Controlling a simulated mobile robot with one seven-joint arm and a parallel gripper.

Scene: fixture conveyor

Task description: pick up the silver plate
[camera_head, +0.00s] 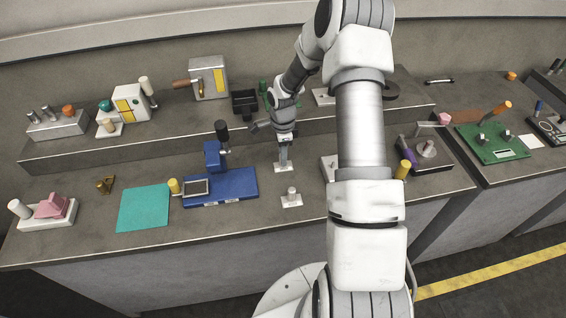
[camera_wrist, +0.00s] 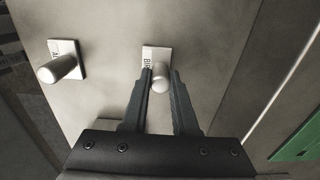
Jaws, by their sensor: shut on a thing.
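A small silver-white plate (camera_head: 280,168) lies on the bench under my gripper (camera_head: 284,158), just in front of the raised shelf. In the wrist view the plate (camera_wrist: 152,51) has dark lettering and a rounded peg standing up from it. My gripper (camera_wrist: 164,76) is shut on this peg, with one finger on each side of it. The fingers hide part of the plate. I cannot tell whether the plate is clear of the bench. A second similar plate with a peg (camera_head: 291,203) stands nearer the bench's front edge; it also shows in the wrist view (camera_wrist: 79,57).
A blue fixture (camera_head: 235,184) with a dark-topped post is left of my gripper, with a teal mat (camera_head: 144,208) beyond it. The raised shelf behind holds a black bin (camera_head: 245,103) and several fixtures. A green board (camera_head: 490,145) is on the right bench.

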